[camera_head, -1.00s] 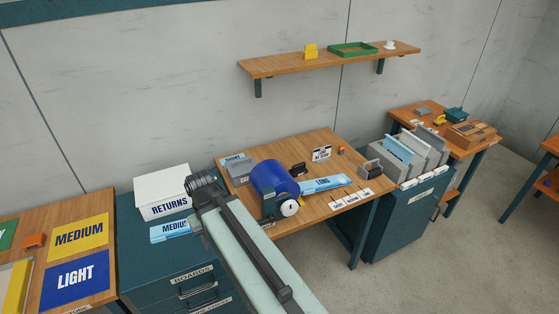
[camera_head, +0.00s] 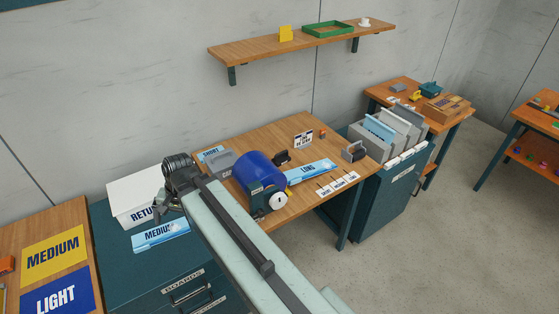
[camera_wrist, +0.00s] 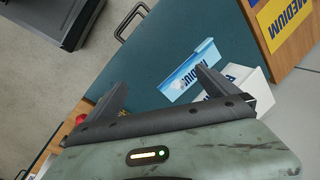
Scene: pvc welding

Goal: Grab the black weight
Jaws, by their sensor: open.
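A small black block (camera_head: 281,158), which may be the black weight, sits on the wooden desk behind the blue roll. A dark grey block with a handle (camera_head: 354,151) stands at the desk's right end by the file cabinet; I cannot tell for sure which is the weight. My gripper (camera_head: 168,208) is left of the desk, above the teal cabinet and near the white RETURNS box. In the wrist view my gripper (camera_wrist: 160,77) has its fingers wide apart with nothing between them. Neither dark block shows clearly in the wrist view.
The blue roll on its dispenser (camera_head: 262,177) stands on the desk beside my arm. A light blue LONG pack (camera_head: 310,171) lies right of it. The RETURNS box (camera_head: 128,196) and a MEDIUM pack (camera_head: 160,236) are on the teal cabinet (camera_head: 128,272). Floor at right is clear.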

